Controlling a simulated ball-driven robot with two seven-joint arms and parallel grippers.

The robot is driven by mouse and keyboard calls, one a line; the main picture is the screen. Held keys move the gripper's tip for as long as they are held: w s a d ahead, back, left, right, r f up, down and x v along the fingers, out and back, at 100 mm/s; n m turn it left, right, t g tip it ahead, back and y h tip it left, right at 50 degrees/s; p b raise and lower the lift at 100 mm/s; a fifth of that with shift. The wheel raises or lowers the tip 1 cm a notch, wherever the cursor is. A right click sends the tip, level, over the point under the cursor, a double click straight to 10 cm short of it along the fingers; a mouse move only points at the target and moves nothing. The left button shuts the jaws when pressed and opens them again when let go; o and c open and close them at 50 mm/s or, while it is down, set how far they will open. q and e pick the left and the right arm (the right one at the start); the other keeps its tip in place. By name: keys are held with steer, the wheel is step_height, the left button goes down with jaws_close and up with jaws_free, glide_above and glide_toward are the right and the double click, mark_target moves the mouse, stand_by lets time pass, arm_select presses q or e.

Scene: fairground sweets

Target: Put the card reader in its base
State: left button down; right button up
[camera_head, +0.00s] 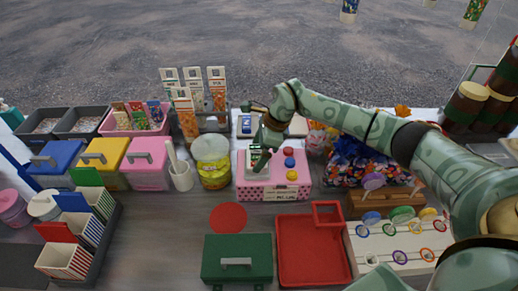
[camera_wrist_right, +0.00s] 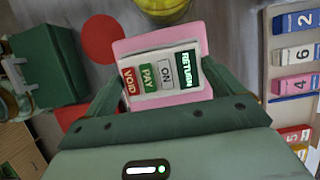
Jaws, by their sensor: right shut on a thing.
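The card reader (camera_wrist_right: 160,76) is a pale panel with red VOID, green PAY, white ON and dark green RETURN labels. My right gripper (camera_head: 260,162) is shut on it, with a finger at each side in the wrist view. The pink, white-dotted box (camera_head: 274,193), which looks like the base, is under the gripper; its pink top shows around the reader in the wrist view (camera_wrist_right: 128,46). Whether the reader rests in the box or hangs just above it is hidden by the gripper. My left gripper is out of view.
In front are a red disc (camera_head: 228,217), green case (camera_head: 237,257) and red tray (camera_head: 312,261). Sweet bags (camera_head: 357,160) lie to the right.

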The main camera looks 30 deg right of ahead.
steer(key=shift+f, duration=0.15)
steer(key=shift+f, duration=0.3)
stand_by(0.4)
steer(key=o, duration=0.8)
steer(key=shift+c, duration=0.2)
step_height(320, 180, up, 9)
steer(key=p, duration=0.6)
steer(key=shift+r, duration=0.15)
